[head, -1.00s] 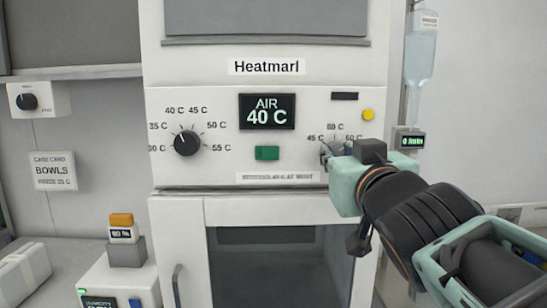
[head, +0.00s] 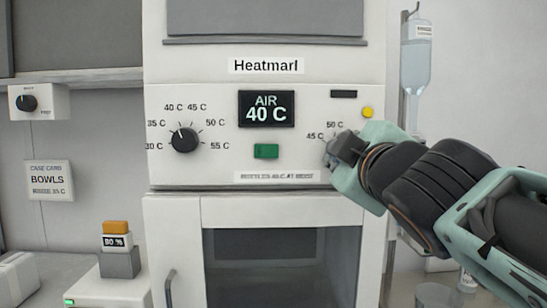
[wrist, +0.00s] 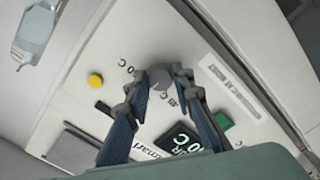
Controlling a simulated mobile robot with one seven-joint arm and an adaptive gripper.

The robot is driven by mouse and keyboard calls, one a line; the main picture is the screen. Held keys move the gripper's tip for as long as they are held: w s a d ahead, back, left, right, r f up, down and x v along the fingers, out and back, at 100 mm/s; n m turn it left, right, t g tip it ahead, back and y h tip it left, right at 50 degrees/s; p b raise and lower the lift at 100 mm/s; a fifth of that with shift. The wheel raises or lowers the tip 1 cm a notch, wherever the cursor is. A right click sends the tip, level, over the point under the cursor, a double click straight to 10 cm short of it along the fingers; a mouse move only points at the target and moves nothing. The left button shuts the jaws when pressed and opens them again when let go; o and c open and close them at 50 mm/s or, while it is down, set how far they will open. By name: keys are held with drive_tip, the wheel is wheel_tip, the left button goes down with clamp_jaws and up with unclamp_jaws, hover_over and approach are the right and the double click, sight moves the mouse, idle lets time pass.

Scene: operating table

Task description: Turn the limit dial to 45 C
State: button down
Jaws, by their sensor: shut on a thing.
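The limit dial (wrist: 159,79) is a grey round knob on the right of the white Heatmarl panel (head: 220,105). In the wrist view it sits between the two fingertips of my gripper (wrist: 160,74), which is shut on it. In the head view my gripper (head: 338,152) hides most of this dial. Scale marks 45 C and 50 C show beside it; I cannot read where its pointer stands. The display (head: 266,109) reads AIR 40 C. A second black dial (head: 184,140) on the left has its own scale, and its pointer is near 40 C.
A green button (head: 266,151) and a yellow button (head: 368,113) are on the panel near my gripper. A label strip (head: 277,176) lies below. A drip bag (head: 416,65) hangs at right. A case card (head: 49,180) is on the left wall.

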drive_tip(key=n, duration=1.2)
drive_tip(key=shift+n+p, duration=0.3)
idle(0.4)
drive_tip(key=c, duration=1.7)
unclamp_jaws()
drive_tip(key=shift+o, duration=0.2)
drive_tip(key=shift+r, duration=0.1)
drive_tip(key=s, duration=1.2)
